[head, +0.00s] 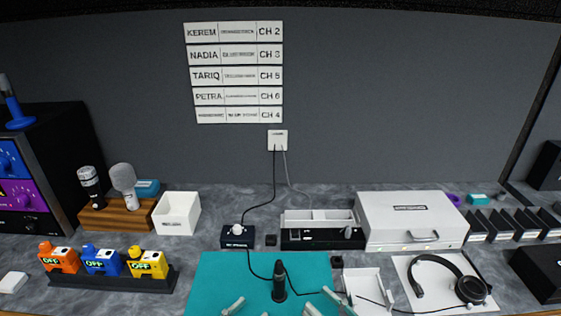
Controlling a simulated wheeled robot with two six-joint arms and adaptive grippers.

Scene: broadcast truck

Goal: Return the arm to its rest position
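My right gripper (320,302) shows at the bottom edge over the right front part of the teal mat (222,270). Its two pale fingertips are apart with nothing visible between them. My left gripper (248,309) barely shows at the bottom edge, over the left front of the mat. Its fingertips look small and cut off by the frame, so its opening is hard to judge. A black handheld microphone (279,282) stands upright on the mat, between and beyond the grippers, apart from both. The rest of both arms is out of frame.
A white tray (368,282) and a headset (468,289) on a white board lie right of the mat. Behind are a black box (236,238), a divided holder (295,241) and a white case (410,215). Orange, blue and yellow blocks (102,261) stand left.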

